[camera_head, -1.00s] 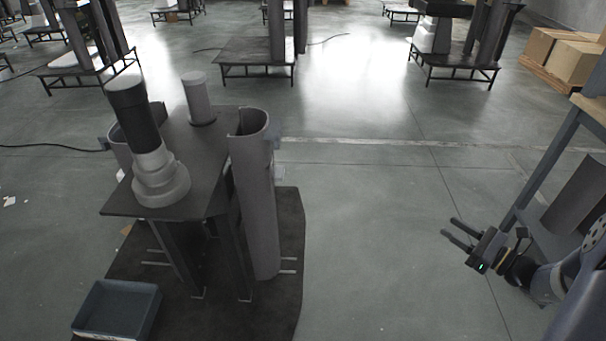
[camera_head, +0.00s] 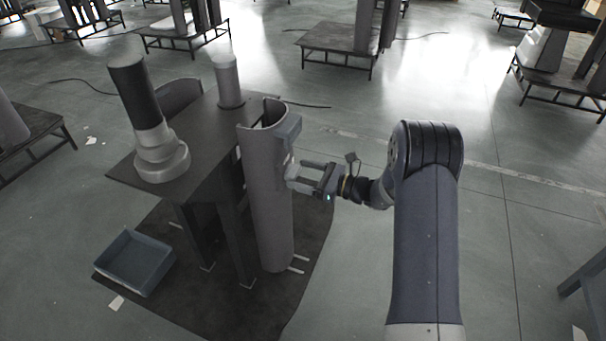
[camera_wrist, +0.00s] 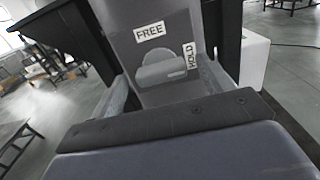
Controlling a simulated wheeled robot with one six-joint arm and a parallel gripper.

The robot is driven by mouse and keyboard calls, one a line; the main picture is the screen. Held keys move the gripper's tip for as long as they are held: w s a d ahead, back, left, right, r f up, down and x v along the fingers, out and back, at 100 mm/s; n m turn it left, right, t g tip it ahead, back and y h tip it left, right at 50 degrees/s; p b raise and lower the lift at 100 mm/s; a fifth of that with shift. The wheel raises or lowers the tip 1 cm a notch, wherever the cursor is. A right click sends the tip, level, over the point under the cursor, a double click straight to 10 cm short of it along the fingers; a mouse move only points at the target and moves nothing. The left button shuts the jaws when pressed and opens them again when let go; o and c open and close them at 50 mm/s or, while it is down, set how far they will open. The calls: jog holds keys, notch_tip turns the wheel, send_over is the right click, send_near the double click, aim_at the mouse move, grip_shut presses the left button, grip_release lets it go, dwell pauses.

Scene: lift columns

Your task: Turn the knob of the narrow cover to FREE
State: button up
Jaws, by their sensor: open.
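A tall grey curved cover (camera_head: 265,205) stands at the right side of the dark column stand in the head view. In the wrist view its grey face carries a knob (camera_wrist: 162,72) with a raised bar. A FREE label (camera_wrist: 149,32) is above the knob and a HOLD label (camera_wrist: 190,56) is to its right. The bar lies nearly level, its right end towards the HOLD side. My gripper (camera_head: 297,175) is open beside the cover's right side. In the wrist view its fingers are either side of the knob; whether they touch it I cannot tell.
A dark tabletop (camera_head: 185,145) on the stand bears a black-and-grey cylinder (camera_head: 135,95) and a smaller grey cylinder (camera_head: 228,80). A second curved cover (camera_head: 180,93) is behind. A blue-grey tray (camera_head: 135,262) is at lower left. The floor on the right is mostly clear.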

jog(key=shift+w+a, duration=0.1)
jog(key=shift+a, duration=0.15)
jog(key=shift+c, duration=0.4)
jog(key=c, duration=0.9)
